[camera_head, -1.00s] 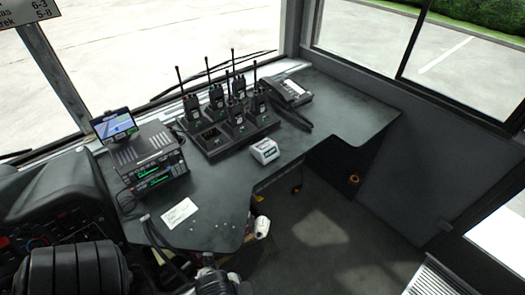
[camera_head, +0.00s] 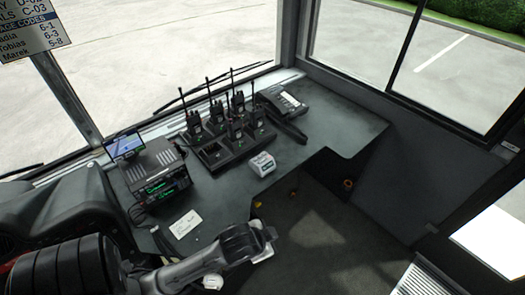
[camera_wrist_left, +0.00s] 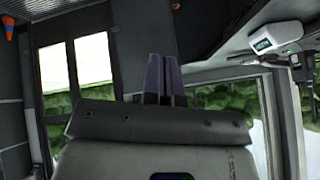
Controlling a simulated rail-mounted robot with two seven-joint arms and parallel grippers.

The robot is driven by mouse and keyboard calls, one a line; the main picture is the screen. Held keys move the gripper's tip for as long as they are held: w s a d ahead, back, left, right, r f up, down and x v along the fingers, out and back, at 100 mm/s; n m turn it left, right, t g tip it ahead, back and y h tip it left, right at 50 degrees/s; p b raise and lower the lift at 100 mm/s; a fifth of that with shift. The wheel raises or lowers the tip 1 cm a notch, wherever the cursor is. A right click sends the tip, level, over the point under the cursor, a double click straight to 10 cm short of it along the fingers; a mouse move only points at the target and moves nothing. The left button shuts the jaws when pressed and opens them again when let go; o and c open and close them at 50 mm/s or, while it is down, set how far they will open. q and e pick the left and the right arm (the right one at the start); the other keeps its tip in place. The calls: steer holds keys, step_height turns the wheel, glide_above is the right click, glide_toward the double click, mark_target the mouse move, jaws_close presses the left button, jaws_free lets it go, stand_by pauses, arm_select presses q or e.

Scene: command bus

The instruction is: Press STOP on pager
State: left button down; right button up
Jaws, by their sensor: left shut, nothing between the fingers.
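A small white box-shaped device (camera_head: 262,164), which looks like the pager, sits on the dark desk in front of the radio charger. In the left wrist view a white device with a lit green display (camera_wrist_left: 276,38), apparently the same one, shows at the upper right; I cannot read its buttons. My left gripper (camera_head: 270,232) is over the floor by the desk's front edge, below and apart from the white device. Its fingers (camera_wrist_left: 163,75) are together and empty in the left wrist view. My right gripper is not in view.
A charger (camera_head: 232,148) with several handheld radios stands behind the device. A desk phone (camera_head: 284,104) is to its right. A radio unit (camera_head: 157,172) with a small screen (camera_head: 124,145) and a white note (camera_head: 185,224) are to the left.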

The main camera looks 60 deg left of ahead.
arm_select(q)
steer(key=w+a+r+n+p, duration=0.1)
steer(key=w+a+r+p, duration=0.2)
steer(key=w+a+r, duration=0.3)
steer(key=w+a+r+n+g+p, duration=0.1)
steer(key=w+a+r+p, duration=0.25)
steer(key=a, duration=0.55)
steer(key=w+a+r+n+p, duration=0.1)
steer(key=w+a+r+p, duration=0.3)
steer(key=a, duration=0.3)
steer(key=w+a+f+n+t+h, duration=0.2)
steer(key=a+f+n+t+h, duration=0.1)
steer(key=a+n, duration=0.4)
step_height(320, 180, down, 2)
steer(key=a+h, duration=0.1)
steer(key=a, duration=0.1)
steer(key=shift+a+f+t+h, duration=0.25)
steer(key=shift+a+t+h, duration=0.05)
steer(key=shift+a+h, duration=0.1)
steer(key=shift+f, duration=0.1)
